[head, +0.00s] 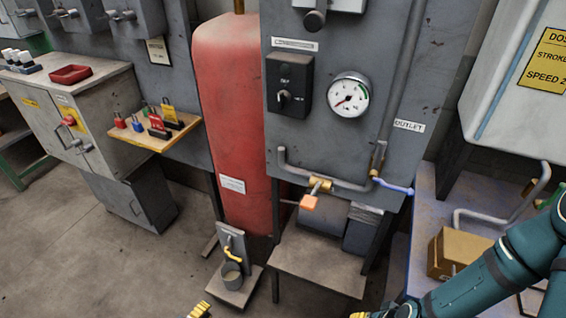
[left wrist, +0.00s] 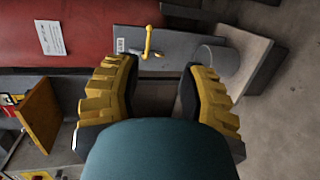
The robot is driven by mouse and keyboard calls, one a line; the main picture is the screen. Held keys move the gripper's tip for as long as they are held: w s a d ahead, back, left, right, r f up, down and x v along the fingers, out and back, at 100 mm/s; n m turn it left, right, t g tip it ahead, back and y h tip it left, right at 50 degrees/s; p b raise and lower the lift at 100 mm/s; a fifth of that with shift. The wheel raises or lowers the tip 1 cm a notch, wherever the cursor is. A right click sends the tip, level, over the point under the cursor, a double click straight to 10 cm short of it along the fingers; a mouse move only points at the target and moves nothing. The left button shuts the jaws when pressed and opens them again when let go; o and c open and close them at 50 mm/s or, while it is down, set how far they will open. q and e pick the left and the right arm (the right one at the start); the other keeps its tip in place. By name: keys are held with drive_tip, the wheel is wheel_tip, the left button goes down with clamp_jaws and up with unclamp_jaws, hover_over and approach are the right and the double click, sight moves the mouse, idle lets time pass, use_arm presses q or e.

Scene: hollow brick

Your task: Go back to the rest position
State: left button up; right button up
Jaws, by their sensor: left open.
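My left gripper (left wrist: 159,68) is open in the left wrist view, with nothing between its ribbed yellow fingers. In the head view only a yellow fingertip of the left gripper (head: 199,310) shows at the bottom edge. Beyond the fingers is a small grey stand with a yellow lever (left wrist: 149,43) and a grey cup (left wrist: 215,62); the cup (head: 232,275) also shows low in the head view. My teal right arm enters at the right of the head view. A little yellow of the right gripper (head: 372,315) shows at the bottom edge; its fingers are mostly cut off.
A red tank (head: 228,120) stands beside a grey panel with a gauge (head: 348,93) and an orange-handled valve (head: 310,201). A wooden shelf (head: 150,141) with padlocks juts out at left. A brown box (head: 455,252) sits near my right arm. Floor at lower left is clear.

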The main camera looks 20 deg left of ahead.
use_arm(q)
drive_tip(key=w+d+r+m+g+h, duration=0.2)
drive_tip(key=d+r+m+g+h, duration=0.15)
drive_tip(key=d, duration=0.35)
drive_tip(key=w+d+r+m+g+h, duration=0.2)
drive_tip(key=d+g, duration=0.3)
drive_tip(key=d, duration=0.1)
drive_tip(key=w+d+r+m+g+h, duration=0.2)
drive_tip(key=d+r+m+g, duration=0.15)
drive_tip(key=d, duration=0.35)
drive_tip(key=s+d+r+m+y, duration=0.2)
drive_tip(key=d+r, duration=0.3)
drive_tip(key=r, duration=0.5)
drive_tip(key=s+d+r+m+g+y, duration=0.1)
drive_tip(key=s+d+r+m+y, duration=0.1)
drive_tip(key=r, duration=0.7)
drive_tip(key=d+m+y, duration=0.1)
drive_tip(key=d+y, duration=0.1)
drive_tip(key=d, duration=0.1)
drive_tip(key=shift+r+g+y, duration=0.3)
drive_tip(key=shift+r+y, duration=0.05)
